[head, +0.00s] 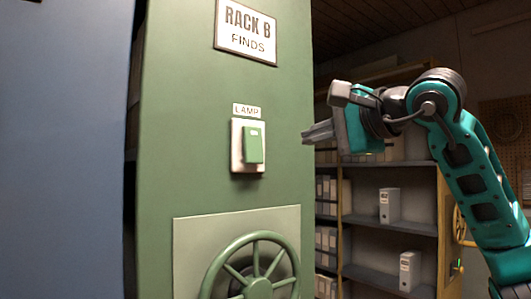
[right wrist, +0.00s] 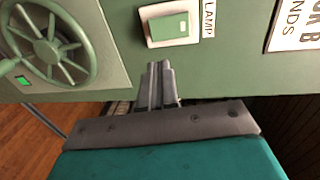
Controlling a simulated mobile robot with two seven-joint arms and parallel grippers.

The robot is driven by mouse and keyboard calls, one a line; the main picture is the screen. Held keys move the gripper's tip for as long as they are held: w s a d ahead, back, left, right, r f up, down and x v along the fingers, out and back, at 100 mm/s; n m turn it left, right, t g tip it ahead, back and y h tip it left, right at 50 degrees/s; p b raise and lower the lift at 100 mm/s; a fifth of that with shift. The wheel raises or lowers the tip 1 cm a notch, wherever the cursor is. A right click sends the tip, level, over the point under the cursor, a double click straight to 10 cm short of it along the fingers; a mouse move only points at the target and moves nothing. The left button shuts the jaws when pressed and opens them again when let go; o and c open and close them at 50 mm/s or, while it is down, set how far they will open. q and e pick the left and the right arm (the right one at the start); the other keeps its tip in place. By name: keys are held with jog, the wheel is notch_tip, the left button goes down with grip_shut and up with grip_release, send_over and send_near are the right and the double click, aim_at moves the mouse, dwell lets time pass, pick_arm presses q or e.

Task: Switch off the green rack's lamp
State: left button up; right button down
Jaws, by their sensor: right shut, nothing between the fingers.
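The green rack (head: 165,120) fills the middle of the head view, with a sign reading "RACK B FINDS" (head: 246,30). Below it, under a "LAMP" label (head: 247,110), is a green rocker switch (head: 254,145) on a pale plate. The switch also shows in the right wrist view (right wrist: 168,26), with its label beside it. My right gripper (head: 305,133) is shut and empty, to the right of the switch in the head view and apart from it. In the right wrist view its fingertips (right wrist: 160,66) point toward the panel just below the switch plate. My left gripper is out of view.
A green handwheel (head: 252,268) sticks out from the rack below the switch; it also shows in the right wrist view (right wrist: 48,40), near a small green light (right wrist: 22,80). A blue rack (head: 60,150) stands at left. Shelves with binders (head: 389,205) stand behind my right arm.

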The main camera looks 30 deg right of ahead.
aim_at(257, 155)
jog(key=w, duration=0.4)
jog(key=w+f, duration=0.1)
jog(key=w, duration=0.3)
jog(key=w+a+p, duration=0.1)
jog(key=w, duration=0.3)
jog(key=shift+w+f, duration=0.3)
jog(key=shift+f, duration=0.1)
jog(key=shift+w+f, duration=0.1)
jog(key=shift+w, duration=0.45)
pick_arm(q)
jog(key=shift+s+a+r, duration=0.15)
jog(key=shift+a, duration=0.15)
pick_arm(e)
jog(key=shift+w, duration=0.1)
jog(key=shift+w+p, duration=0.1)
jog(key=shift+p, duration=0.2)
jog(key=shift+w+a+f, duration=0.1)
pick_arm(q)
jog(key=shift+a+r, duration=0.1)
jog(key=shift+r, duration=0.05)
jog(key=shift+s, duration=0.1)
